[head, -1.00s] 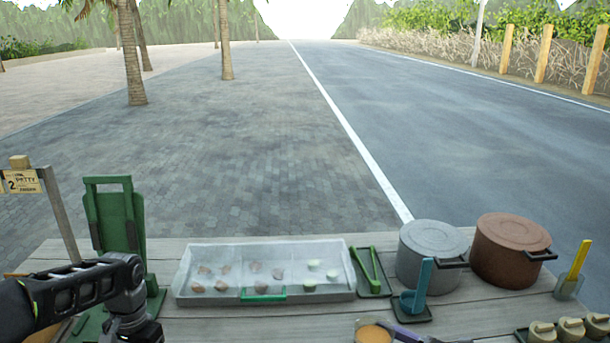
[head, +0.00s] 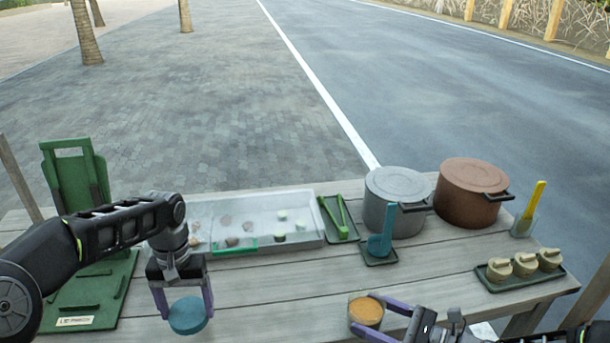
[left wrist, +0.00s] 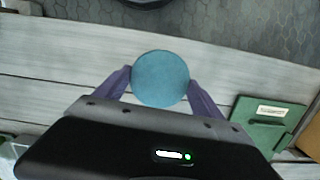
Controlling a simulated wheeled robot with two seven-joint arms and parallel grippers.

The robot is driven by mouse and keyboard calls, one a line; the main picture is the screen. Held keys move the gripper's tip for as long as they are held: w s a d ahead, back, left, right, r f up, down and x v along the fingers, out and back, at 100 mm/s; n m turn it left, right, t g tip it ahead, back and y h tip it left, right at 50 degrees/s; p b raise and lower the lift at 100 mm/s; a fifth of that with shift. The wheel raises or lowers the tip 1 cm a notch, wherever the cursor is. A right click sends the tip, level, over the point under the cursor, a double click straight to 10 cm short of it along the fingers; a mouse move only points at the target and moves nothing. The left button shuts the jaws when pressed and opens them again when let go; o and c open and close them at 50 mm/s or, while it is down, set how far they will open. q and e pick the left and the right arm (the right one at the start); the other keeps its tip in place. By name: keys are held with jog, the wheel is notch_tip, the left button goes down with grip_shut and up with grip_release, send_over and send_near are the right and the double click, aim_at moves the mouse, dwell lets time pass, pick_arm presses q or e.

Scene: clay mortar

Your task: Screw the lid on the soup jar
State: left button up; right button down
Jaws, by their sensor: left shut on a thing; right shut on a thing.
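A round blue lid (head: 188,315) is held between the purple fingers of my left gripper (head: 186,308), at the front left of the table. The lid also shows in the left wrist view (left wrist: 160,78), with a finger on each side of it. The soup jar (head: 366,312), open with orange soup inside, stands at the front middle of the table. My right gripper (head: 366,318) is shut around the jar from the right. The lid is well to the left of the jar and apart from it.
A clear-topped tray (head: 300,243) of food pieces lies behind, with green tongs (head: 341,217), a blue ladle (head: 382,243), a grey pot (head: 392,190) and a brown pot (head: 471,192) to its right. A green stand (head: 92,300) is at left. Bare planks lie between lid and jar.

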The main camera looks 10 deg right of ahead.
jog(key=shift+a, duration=0.1)
jog(key=a+n+g+y, duration=0.1)
jog(key=a+n+g, duration=0.1)
jog(key=a+g, duration=0.2)
jog(key=w+a+f+n+g+y, duration=0.1)
jog(key=a+n+g, duration=0.2)
jog(key=a, duration=0.3)
jog(key=w+a+f+n+g+y, duration=0.1)
jog(key=a+n+g, duration=0.2)
jog(key=a+g, duration=0.2)
jog(key=shift+a, duration=0.15)
pick_arm(q)
jog(key=shift+d, duration=0.1)
jog(key=s+d+r+n, duration=0.1)
jog(key=d+r+n, duration=0.2)
jog(key=d+n, duration=0.2)
jog(key=d+r+n+h, duration=0.1)
jog(key=d+r+n, duration=0.2)
jog(key=d+n, duration=0.3)
jog(key=s+d+r+n+t, duration=0.1)
jog(key=d+r+n, duration=0.2)
jog(key=d, duration=0.8)
jog(key=n, duration=0.2)
jog(key=shift+s+r+n, duration=0.3)
jog(key=shift+n, duration=0.1)
